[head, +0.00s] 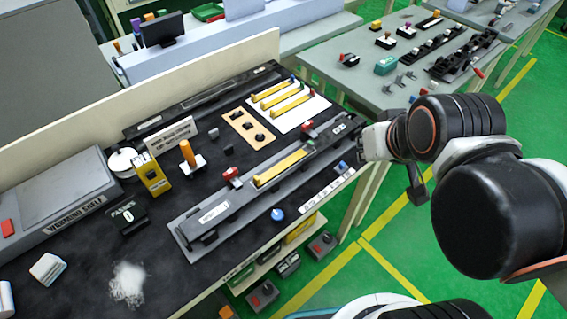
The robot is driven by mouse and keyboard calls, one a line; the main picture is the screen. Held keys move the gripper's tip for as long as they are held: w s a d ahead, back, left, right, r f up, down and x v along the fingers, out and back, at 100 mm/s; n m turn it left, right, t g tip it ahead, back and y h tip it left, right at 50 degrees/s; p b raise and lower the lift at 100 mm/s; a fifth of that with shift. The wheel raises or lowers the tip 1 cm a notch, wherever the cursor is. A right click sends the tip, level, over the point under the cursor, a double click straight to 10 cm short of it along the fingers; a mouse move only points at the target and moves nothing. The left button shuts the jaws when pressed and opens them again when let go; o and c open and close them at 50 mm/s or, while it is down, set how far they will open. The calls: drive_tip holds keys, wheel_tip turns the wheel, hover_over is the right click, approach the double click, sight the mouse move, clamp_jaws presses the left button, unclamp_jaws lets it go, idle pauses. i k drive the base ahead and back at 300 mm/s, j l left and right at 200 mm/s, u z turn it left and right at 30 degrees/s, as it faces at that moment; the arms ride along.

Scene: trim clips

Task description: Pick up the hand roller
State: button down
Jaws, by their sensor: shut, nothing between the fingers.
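An upright orange handle on a white base (189,156), which looks like the hand roller, stands on the black workbench left of centre. I cannot make out its roller clearly. My gripper (370,144) is at the right end of the bench, well to the right of the orange handle and apart from it. It is shut and empty; its fingertips are small and partly hidden by my wrist.
A long grey fixture (210,213) with a yellow strip lies between the handle and the bench's front edge. A yellow dispenser (152,176) and a sign (172,135) stand close to the handle. A white board (312,112) with yellow strips lies behind the fixture.

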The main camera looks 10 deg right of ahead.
sight(193, 163)
drive_tip(key=j+u, duration=0.1)
drive_tip(key=u, duration=0.3)
drive_tip(key=i+j+u, duration=0.1)
drive_tip(key=u, duration=0.25)
drive_tip(key=i+u, duration=0.1)
drive_tip(key=u, duration=0.3)
drive_tip(key=j, duration=0.05)
